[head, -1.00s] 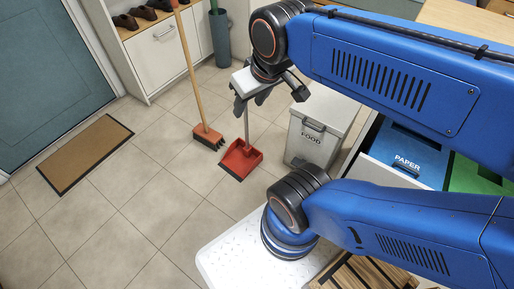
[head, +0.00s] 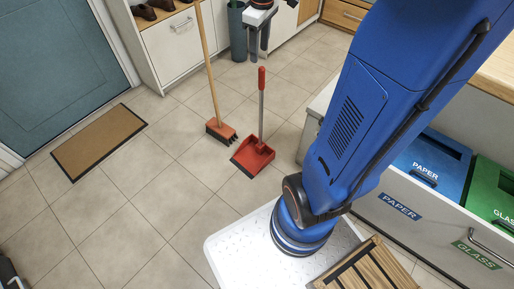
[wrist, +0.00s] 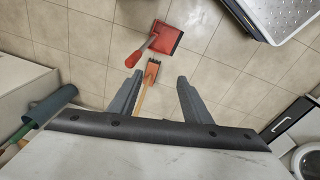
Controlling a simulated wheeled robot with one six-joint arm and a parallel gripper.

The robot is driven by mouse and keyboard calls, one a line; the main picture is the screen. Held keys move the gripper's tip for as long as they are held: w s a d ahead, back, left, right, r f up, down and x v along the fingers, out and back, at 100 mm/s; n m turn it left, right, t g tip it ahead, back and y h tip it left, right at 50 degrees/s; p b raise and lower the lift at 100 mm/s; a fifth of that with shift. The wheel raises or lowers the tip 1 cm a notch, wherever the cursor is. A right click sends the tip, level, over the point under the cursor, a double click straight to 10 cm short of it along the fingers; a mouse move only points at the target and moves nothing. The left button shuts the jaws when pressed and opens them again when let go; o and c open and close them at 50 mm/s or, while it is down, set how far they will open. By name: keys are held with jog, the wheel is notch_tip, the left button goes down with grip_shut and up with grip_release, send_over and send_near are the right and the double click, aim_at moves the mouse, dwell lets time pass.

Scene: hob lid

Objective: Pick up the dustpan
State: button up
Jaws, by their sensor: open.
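The red dustpan (head: 253,157) stands on the tiled floor, its grey stick rising upright to a red grip (head: 262,78). My gripper (head: 258,54) is at the top of the head view, open and empty, with its fingers pointing down. In the head view it appears just above the dustpan's grip, apart from it.
A broom (head: 221,130) with a wooden stick stands left of the dustpan. A white shoe cabinet (head: 177,45), a doormat (head: 98,140) and an umbrella stand (head: 237,32) are beyond. Bin drawers (head: 400,211) are at the right. Floor in front of the dustpan is clear.

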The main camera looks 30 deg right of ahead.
jog(key=n+g, duration=0.1)
jog(key=n, duration=0.1)
send_over(262, 84)
jog(key=f, duration=0.5)
jog(key=shift+w+d+f, duration=0.1)
jog(key=shift+w+d, duration=0.15)
jog(key=shift+w, duration=0.1)
jog(key=shift+w+d+f, duration=0.3)
jog(key=shift+f, duration=0.15)
notch_tip(262, 84, down, 11)
jog(key=shift+f, duration=0.2)
jog(key=shift+a+f, duration=0.2)
jog(key=shift+f, duration=2.6)
grip_shut()
